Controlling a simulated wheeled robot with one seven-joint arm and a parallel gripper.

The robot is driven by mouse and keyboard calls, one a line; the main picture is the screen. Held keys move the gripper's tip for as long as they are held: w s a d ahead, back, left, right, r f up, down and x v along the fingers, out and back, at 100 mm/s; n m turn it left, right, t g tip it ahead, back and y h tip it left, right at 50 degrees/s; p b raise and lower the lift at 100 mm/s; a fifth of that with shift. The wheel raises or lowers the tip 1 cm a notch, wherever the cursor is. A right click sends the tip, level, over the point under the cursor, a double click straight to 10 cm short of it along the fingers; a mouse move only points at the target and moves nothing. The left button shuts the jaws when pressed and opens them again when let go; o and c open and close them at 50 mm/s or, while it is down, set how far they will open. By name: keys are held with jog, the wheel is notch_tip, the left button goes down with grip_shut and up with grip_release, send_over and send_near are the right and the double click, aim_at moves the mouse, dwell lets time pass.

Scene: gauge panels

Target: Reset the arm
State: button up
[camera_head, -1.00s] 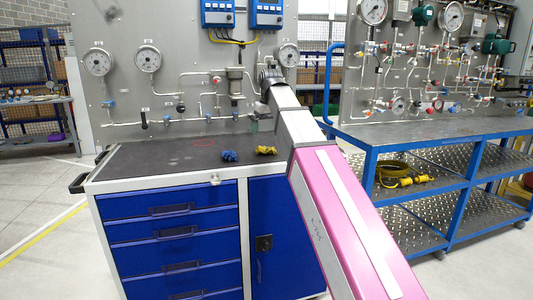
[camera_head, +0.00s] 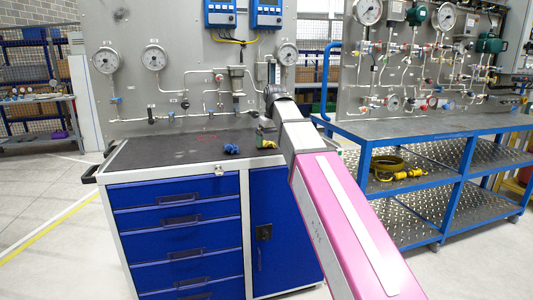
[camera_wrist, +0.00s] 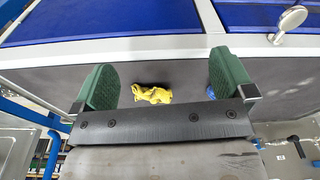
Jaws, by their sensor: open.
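My pink and grey arm reaches up over the blue cabinet's dark top in the head view. My gripper (camera_wrist: 165,90) shows in the wrist view with its two green fingers wide apart and nothing between them. In the head view its end is mostly hidden behind my wrist, above the right part of the worktop. A yellow item (camera_wrist: 152,94) lies on the worktop, seen between the fingers in the wrist view.
The blue drawer cabinet (camera_head: 178,222) stands below the worktop (camera_head: 160,153). A grey gauge panel (camera_head: 180,60) with gauges, pipes and valves rises close behind. A blue-framed bench (camera_head: 430,128) with a second panel stands to the right. The floor at the left is clear.

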jog(key=s+d+f+m, duration=0.15)
jog(key=d+f, duration=0.25)
jog(key=f, duration=0.8)
jog(key=s+d+f+m, duration=0.1)
jog(key=s+d+f, duration=0.3)
jog(key=f, duration=0.9)
jog(key=s+d+f, duration=0.3)
jog(key=s+f, duration=0.1)
jog(key=f, duration=0.2)
jog(key=s+d+f+m, duration=0.1)
jog(key=s+d+f, duration=0.2)
jog(key=f, duration=0.3)
jog(key=s+d+f+m+g, duration=0.1)
jog(key=s+d+f, duration=0.1)
jog(key=s+f, duration=0.3)
jog(key=shift+d+f+h, duration=0.3)
jog(key=shift+d+f, duration=0.1)
jog(key=shift+f, duration=0.45)
jog(key=shift+w+m, duration=0.1)
jog(key=shift+m, duration=0.15)
jog(key=shift+c, duration=0.3)
